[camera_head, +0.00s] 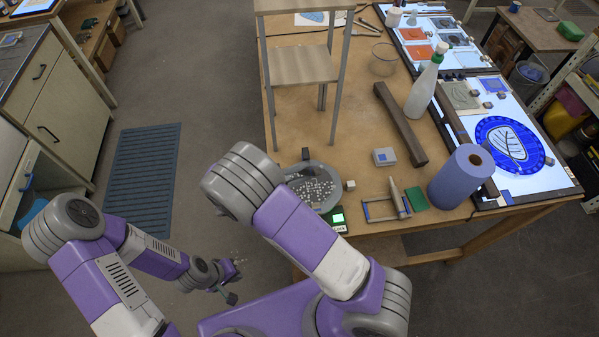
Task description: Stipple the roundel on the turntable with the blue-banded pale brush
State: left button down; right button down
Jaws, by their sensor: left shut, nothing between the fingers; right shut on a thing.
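A blue roundel (512,145) with a white leaf drawing lies on the lit panel at the right of the bench. I cannot make out a separate turntable under it. A small rack (380,211) with blue ends stands at the bench's front edge, with a pale pointed thing (396,197) beside or in it. I cannot identify the blue-banded pale brush. My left gripper (238,270) is shut and empty, low over the floor left of the bench. My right gripper is not visible; my raised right arm covers the area in front of the bench.
A grey dish (313,186) of pale bits and a green-display scale (339,219) are at the front left. A tall wooden stand (302,65) rises left.

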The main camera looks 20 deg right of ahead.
jog(key=s+d, duration=0.1)
jog(key=d, duration=0.5)
jog(key=shift+s+d, duration=0.3)
jog(key=shift+d, duration=0.1)
jog(key=shift+f, duration=0.1)
jog(key=shift+f+b, duration=0.5)
jog(key=shift+f, duration=0.25)
jog(key=shift+f, duration=0.25)
dwell(0.8)
jog(key=shift+r+p, duration=0.65)
jog(key=shift+r, duration=0.5)
jog(key=shift+r+p, duration=1.6)
jog(key=shift+r, duration=0.35)
